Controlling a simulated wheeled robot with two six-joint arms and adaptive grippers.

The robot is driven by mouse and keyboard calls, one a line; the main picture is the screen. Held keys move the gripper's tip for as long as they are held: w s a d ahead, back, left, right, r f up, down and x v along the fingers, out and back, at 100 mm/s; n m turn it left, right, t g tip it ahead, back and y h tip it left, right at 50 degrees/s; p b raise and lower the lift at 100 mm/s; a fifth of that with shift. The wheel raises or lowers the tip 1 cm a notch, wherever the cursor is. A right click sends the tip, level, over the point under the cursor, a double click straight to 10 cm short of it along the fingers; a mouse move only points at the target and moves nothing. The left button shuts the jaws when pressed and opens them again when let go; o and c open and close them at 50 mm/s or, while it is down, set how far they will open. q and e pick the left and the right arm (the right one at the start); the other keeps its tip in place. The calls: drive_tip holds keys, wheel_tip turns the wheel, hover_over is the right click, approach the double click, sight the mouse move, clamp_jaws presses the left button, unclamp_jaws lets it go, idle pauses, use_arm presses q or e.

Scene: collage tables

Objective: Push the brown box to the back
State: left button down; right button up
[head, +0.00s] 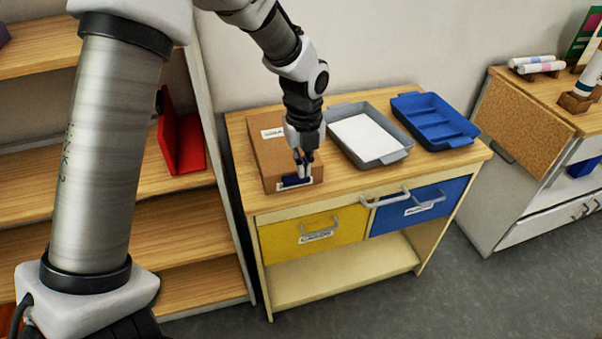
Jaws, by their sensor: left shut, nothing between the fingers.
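The brown box (270,150) sits at the left end of the wooden table top (350,185), with a white label on its top and a dark patch with a pale label on its front face. My left gripper (303,172) is shut and empty, pointing down at the box's front right part. It overlaps the box in the picture, and I cannot tell whether it touches it. My right gripper is not in view.
A grey tray (401,155) holding white paper and a blue divided tray (462,141) stand right of the box. Yellow (280,240) and blue (452,190) drawers are below. A wooden shelf (185,205) stands left, a cabinet (500,140) right.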

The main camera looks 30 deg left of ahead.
use_arm(q)
drive_tip(key=w+a+f+p, duration=0.2)
drive_tip(key=w+a+f, duration=0.1)
drive_tip(key=f, duration=0.7)
drive_tip(key=shift+p, duration=0.3)
drive_tip(key=shift+f, duration=0.1)
